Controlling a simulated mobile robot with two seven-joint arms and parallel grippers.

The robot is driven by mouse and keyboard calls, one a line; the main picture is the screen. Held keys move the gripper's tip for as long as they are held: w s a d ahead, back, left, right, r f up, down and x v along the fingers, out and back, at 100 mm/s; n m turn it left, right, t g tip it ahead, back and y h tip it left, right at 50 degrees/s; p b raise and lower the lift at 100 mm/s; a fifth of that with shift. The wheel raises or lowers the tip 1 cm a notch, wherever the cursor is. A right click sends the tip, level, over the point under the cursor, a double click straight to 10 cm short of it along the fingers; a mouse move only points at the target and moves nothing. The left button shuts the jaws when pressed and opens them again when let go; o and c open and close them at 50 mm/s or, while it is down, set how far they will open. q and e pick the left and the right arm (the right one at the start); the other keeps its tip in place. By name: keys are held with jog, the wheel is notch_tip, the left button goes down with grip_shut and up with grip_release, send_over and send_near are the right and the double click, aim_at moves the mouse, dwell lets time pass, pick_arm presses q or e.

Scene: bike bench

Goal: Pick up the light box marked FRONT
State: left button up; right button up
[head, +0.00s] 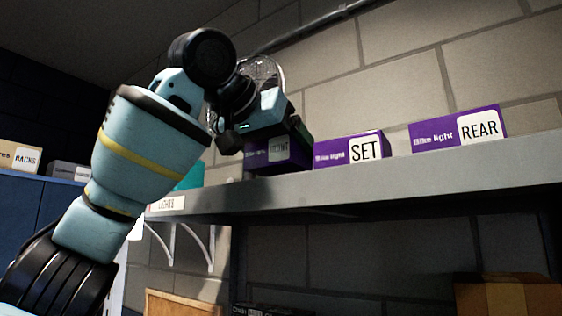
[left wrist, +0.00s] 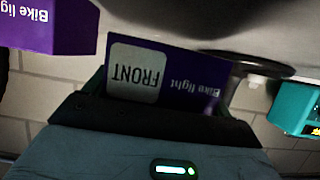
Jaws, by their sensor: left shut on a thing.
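The purple light box marked FRONT (head: 288,157) is at the left of the row of boxes on the grey shelf (head: 400,174). Its label shows upside down in the left wrist view (left wrist: 165,72). My left gripper (left wrist: 160,108) is shut on this box, and its body hides part of the box in the head view. I cannot tell whether the box touches the shelf. My right gripper is in neither view.
Purple boxes marked SET (head: 352,149) and REAR (head: 460,129) stand to the right on the shelf. A teal box (head: 190,177) is to the left, partly behind my arm. A brick wall (head: 400,75) rises behind. A cardboard box (head: 510,294) is below.

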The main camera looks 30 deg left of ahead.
pick_arm(q)
jog(key=shift+r, duration=0.45)
jog(key=s+a, duration=0.2)
jog(key=s, duration=0.5)
jog(key=s+a+r, duration=0.1)
jog(key=s+a, duration=0.2)
jog(key=s, duration=0.5)
jog(key=shift+a+r, duration=0.15)
jog(key=shift+r, duration=0.05)
